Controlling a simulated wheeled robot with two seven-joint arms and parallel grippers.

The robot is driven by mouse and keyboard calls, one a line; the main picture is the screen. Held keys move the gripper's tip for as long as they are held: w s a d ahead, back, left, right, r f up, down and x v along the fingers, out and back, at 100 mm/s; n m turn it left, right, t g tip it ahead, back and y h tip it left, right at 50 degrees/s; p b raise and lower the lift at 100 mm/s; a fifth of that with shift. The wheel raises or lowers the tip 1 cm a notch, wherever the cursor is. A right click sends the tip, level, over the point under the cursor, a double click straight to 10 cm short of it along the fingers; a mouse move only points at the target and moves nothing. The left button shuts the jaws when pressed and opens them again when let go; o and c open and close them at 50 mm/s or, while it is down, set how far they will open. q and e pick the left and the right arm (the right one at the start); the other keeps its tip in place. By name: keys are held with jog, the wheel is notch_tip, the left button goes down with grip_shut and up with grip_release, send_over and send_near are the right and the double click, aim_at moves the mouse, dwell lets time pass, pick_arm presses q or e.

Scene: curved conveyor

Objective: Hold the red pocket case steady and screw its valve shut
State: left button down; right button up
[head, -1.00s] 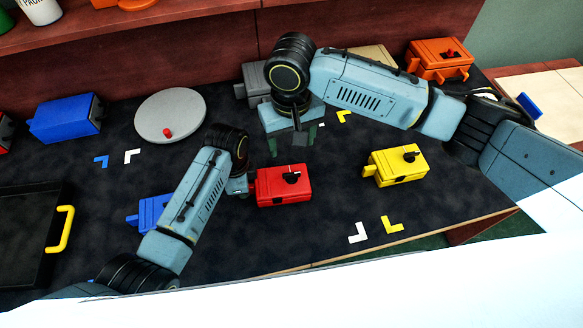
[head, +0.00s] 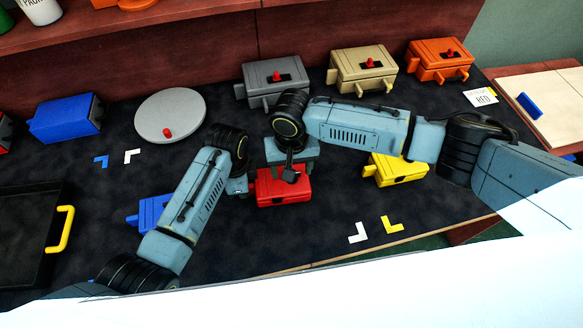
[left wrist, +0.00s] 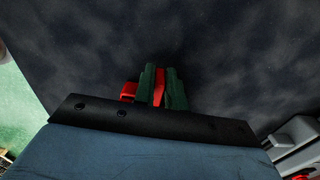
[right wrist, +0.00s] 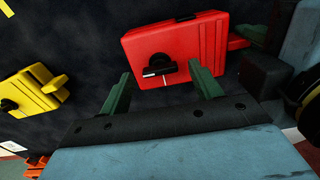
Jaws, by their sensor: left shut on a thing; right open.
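The red pocket case (head: 284,188) lies on the dark mat in the middle of the table, partly hidden by my right wrist. My left gripper (left wrist: 160,88) is shut on a red tab (left wrist: 159,84) of the case, at its left side in the head view. The black valve knob (right wrist: 159,66) sits on the case's top face in the right wrist view, beside a short white mark. My right gripper (right wrist: 160,87) is open above the case. Its two green fingers stand apart either side of the knob, and I see no contact with it.
A yellow case (head: 397,169) lies to the right, partly behind my right arm. A blue case (head: 152,212) lies left, behind my left arm. Grey (head: 274,82), tan (head: 363,68) and orange (head: 440,60) cases stand along the back. A black tray (head: 30,225) is at the left.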

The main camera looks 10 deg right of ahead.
jog(key=shift+f, duration=0.45)
jog(key=shift+c, duration=0.3)
jog(key=c, duration=0.9)
jog(key=shift+c, duration=0.2)
